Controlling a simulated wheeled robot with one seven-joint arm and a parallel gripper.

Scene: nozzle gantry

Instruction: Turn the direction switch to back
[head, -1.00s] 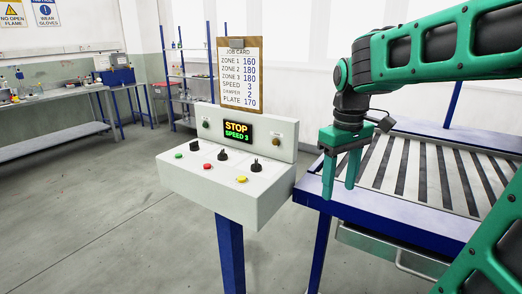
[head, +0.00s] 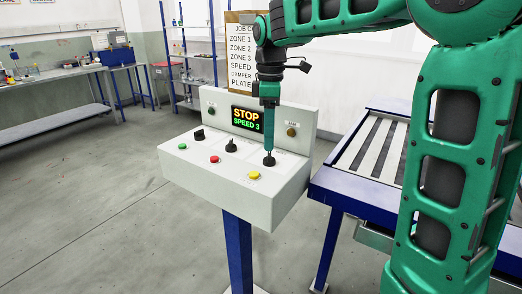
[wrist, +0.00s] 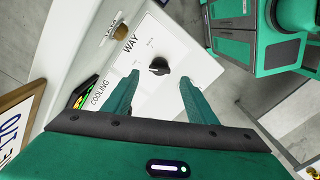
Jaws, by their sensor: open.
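The black rotary switch (head: 268,161) is the rightmost knob on the grey control box (head: 228,180). In the wrist view this knob (wrist: 159,66) sits on a white plate marked WAY, with two small labels that are too small to read surely. My gripper (head: 268,150) points down right above it in the head view. In the wrist view my gripper (wrist: 160,77) is open, with one finger on each side of the knob and gaps between. I cannot tell how far down the fingertips reach. The knob's pointer direction is hard to read.
Two more black knobs (head: 231,146) (head: 198,134) stand to the left. Green (head: 182,146), red (head: 214,159) and yellow (head: 253,175) buttons line the front. The display (head: 247,119) reads STOP, SPEED 3. A job card (head: 240,55) stands behind. A slatted blue table (head: 365,150) is at right.

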